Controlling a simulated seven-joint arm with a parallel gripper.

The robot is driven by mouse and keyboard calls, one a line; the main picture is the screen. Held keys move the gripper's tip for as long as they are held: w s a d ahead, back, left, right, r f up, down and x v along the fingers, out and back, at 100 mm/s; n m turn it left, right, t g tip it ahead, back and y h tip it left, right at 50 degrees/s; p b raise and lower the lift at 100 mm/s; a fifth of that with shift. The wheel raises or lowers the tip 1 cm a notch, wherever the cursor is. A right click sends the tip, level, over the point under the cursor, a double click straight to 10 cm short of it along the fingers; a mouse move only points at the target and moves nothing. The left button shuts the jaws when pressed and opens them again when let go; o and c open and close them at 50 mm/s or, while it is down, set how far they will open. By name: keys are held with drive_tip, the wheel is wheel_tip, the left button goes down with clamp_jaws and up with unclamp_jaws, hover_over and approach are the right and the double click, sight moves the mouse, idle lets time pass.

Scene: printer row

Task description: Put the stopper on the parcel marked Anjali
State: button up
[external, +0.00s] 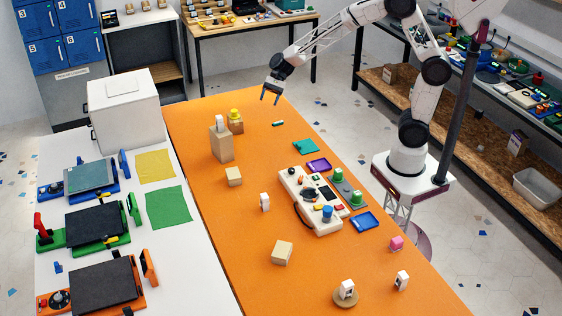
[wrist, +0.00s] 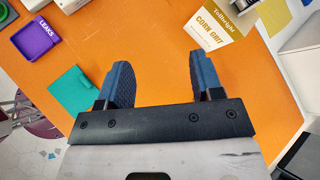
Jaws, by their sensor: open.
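My gripper (external: 270,97) is open and empty above the far end of the orange table; its two blue fingers also show in the wrist view (wrist: 159,60). Tan blocks that may be parcels stand on the table: a tall one (external: 222,147) with a small white piece on top, one (external: 236,127) with a yellow piece (external: 235,114) on top, a small one (external: 234,177) and a nearer one (external: 282,253). I cannot read the name Anjali on any. A small green piece (external: 278,123) lies near my gripper. I cannot tell which piece is the stopper.
A purple tray marked LEAKS (wrist: 37,40), a teal cloth (wrist: 76,91) and a Corn Grit box (wrist: 208,28) show in the wrist view.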

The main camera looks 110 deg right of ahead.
drive_tip(key=s+a+r+n+g+h, duration=0.1)
drive_tip(key=s+a+r+n+g, duration=0.2)
drive_tip(key=a, duration=0.4)
drive_tip(key=s+a+r+n, duration=0.2)
drive_tip(key=s+a+n, duration=0.25)
drive_tip(key=a, duration=0.25)
drive_tip(key=s+a+r+n+g+h, duration=0.1)
drive_tip(key=s+a+r+n+g, duration=0.15)
drive_tip(key=s+a, duration=0.35)
drive_tip(key=s+a+n+h, duration=0.2)
drive_tip(key=s+a+n, duration=0.3)
drive_tip(key=s, duration=0.4)
drive_tip(key=s+a+n+h, duration=0.3)
drive_tip(key=s+a+n, duration=0.2)
drive_tip(key=s, duration=0.5)
drive_tip(key=n, duration=0.2)
drive_tip(key=shift+s+a+r+n, duration=0.2)
drive_tip(key=shift+s+a+n, duration=0.05)
drive_tip(key=shift+s+n, duration=0.05)
